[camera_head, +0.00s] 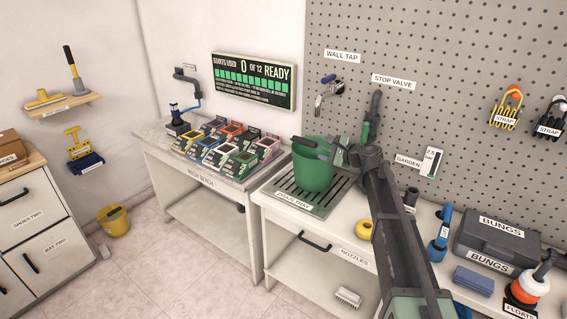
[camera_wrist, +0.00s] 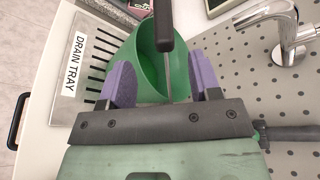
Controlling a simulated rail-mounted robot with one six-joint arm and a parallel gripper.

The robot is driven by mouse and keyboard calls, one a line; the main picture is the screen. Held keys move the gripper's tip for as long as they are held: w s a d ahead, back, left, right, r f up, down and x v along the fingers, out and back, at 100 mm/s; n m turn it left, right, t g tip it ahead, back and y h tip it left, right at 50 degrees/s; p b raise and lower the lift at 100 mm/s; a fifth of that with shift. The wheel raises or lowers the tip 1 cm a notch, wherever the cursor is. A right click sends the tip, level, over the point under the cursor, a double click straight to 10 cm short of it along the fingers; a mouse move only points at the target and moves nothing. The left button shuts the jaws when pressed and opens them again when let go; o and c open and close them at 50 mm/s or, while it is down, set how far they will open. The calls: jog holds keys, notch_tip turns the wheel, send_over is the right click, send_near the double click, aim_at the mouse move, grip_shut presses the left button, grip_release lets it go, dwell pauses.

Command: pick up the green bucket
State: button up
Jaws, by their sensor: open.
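The green bucket (camera_head: 314,176) stands upright on the drain tray (camera_head: 284,193) at the left end of the white counter. My gripper (camera_head: 318,149) is over the bucket's rim, with its jaws open and empty. In the wrist view, the bucket (camera_wrist: 149,75) lies below and between the two purple fingers of my gripper (camera_wrist: 160,66). A dark bar (camera_wrist: 168,26), apparently the bucket's handle, runs between the fingers, and I cannot tell whether either finger touches it. My gripper hides part of the bucket's near side in the wrist view.
The wall tap (camera_head: 328,88) juts from the pegboard behind the bucket. A stop valve (camera_head: 372,110) is to its right. Several coloured boxes (camera_head: 222,143) stand on the bench to the left. A yellow ring (camera_head: 364,229) and a black bungs case (camera_head: 494,240) are farther right on the counter.

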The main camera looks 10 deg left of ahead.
aim_at(309, 143)
jog(key=w+a, duration=0.1)
jog(key=w+a+f+m+b, duration=0.1)
jog(key=w, duration=0.1)
jog(key=shift+a, duration=0.2)
jog(key=b+x, duration=0.1)
jog(key=x, duration=0.4)
jog(key=shift+w+a, duration=0.1)
jog(key=shift+a, duration=0.3)
jog(key=shift+r, duration=0.1)
grip_shut()
